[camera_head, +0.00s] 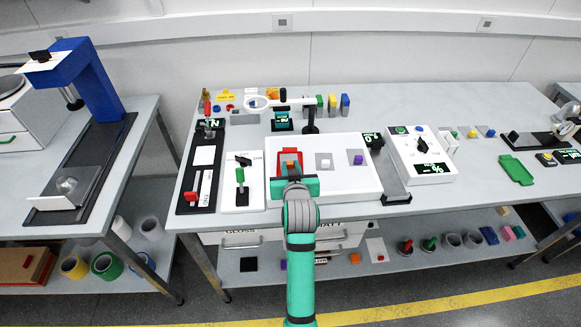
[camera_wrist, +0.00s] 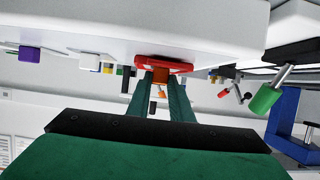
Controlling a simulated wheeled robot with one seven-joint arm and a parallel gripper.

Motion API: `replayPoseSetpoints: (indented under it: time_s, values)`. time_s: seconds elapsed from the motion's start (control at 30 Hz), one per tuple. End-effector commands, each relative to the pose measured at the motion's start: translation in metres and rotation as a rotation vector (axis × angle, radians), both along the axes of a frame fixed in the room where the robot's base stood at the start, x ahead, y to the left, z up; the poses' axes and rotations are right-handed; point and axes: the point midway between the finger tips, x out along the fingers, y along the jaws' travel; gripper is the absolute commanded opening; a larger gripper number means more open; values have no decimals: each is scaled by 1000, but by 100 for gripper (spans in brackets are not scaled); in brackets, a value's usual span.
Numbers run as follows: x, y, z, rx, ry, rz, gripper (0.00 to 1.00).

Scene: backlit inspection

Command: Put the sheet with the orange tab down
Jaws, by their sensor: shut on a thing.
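My gripper (camera_head: 293,186) is shut on the orange tab (camera_wrist: 160,76), which shows between the fingers in the wrist view. The sheet itself is mostly hidden by my gripper; a little grey shows inside a red-rimmed tray (camera_head: 289,153) in the head view. The red rim (camera_wrist: 163,65) also shows just beyond the fingertips in the wrist view. The tray is at the left end of a white panel (camera_head: 340,186). I cannot tell whether the sheet touches the tray. A grey sheet with a white tab (camera_head: 324,160) and one with a purple tab (camera_head: 356,160) lie to the right.
A ring magnifier (camera_head: 258,103) on a stand is behind the panel. A white box with a green-handled lever (camera_head: 240,178) is close on the left. A green tray (camera_head: 516,170) lies farther right.

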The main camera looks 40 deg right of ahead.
Motion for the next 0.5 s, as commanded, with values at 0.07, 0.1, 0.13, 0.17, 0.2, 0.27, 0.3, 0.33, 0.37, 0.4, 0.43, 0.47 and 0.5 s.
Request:
replayPoseSetpoints:
  time_s: [0.07,0.1,0.13,0.17,0.2,0.27,0.3,0.33,0.37,0.4,0.43,0.47,0.5]
  values:
    - [0,-1,-1,-1,-1,-1,0]
    - [0,-1,0,0,-1,-2,0]
    - [-1,-2,0,-1,-1,-3,0]
    - [-1,-2,0,-1,-1,-3,0]
    - [-1,-2,0,-1,-1,-3,0]
    - [-1,-2,-1,-1,-1,-3,0]
    - [-1,-2,-2,0,0,-3,0]
    - [-1,-2,-3,0,0,-3,0]
    - [-1,-2,-3,0,0,-3,0]
    - [-1,-2,-3,0,0,-3,24]
    - [-1,-2,-3,0,0,-3,31]
    - [-1,-2,-3,0,0,-3,38]
    - [-1,-2,-3,0,0,-3,38]
